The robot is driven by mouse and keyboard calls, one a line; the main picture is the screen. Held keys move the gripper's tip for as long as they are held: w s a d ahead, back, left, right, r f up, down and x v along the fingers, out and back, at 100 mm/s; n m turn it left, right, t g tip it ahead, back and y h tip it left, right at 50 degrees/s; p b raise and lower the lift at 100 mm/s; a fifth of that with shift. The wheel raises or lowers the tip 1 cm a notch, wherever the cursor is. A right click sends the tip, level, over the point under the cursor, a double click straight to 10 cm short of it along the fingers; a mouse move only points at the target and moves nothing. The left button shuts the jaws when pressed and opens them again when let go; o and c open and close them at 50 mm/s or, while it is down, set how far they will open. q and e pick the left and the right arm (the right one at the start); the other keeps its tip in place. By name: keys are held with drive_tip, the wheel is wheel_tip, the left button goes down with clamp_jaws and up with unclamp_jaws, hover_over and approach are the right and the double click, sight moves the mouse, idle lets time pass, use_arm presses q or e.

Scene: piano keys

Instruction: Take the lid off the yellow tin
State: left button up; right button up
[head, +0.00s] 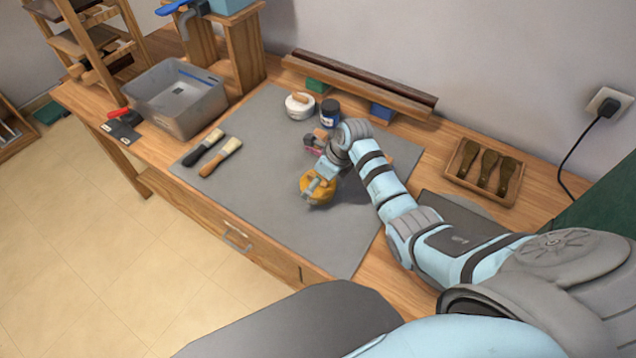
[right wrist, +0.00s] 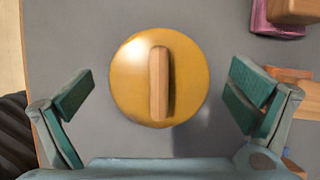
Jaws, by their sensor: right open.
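The yellow tin (head: 327,196) stands on the grey mat, partly hidden in the head view by my right gripper (head: 312,186). In the right wrist view its round yellow lid (right wrist: 130,85) is seen from above, with an upright-looking wooden bar handle (right wrist: 159,84) across the middle. The lid is on the tin. My right gripper's green-padded fingers (right wrist: 163,88) are spread wide on either side of the lid, with gaps on both sides. It holds nothing. My left gripper is not in view.
The grey mat (head: 262,215) has free room at the front. Around it are two brushes (head: 222,157), a white round container (head: 299,105), a dark blue jar (head: 330,112), a grey bin (head: 178,96) and a wooden tray (head: 505,197). A pink object (right wrist: 276,20) lies near the tin.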

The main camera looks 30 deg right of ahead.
drive_tip(key=shift+s+r, duration=0.15)
drive_tip(key=shift+r, duration=0.05)
drive_tip(key=c, duration=1.2)
drive_tip(key=shift+o, duration=0.2)
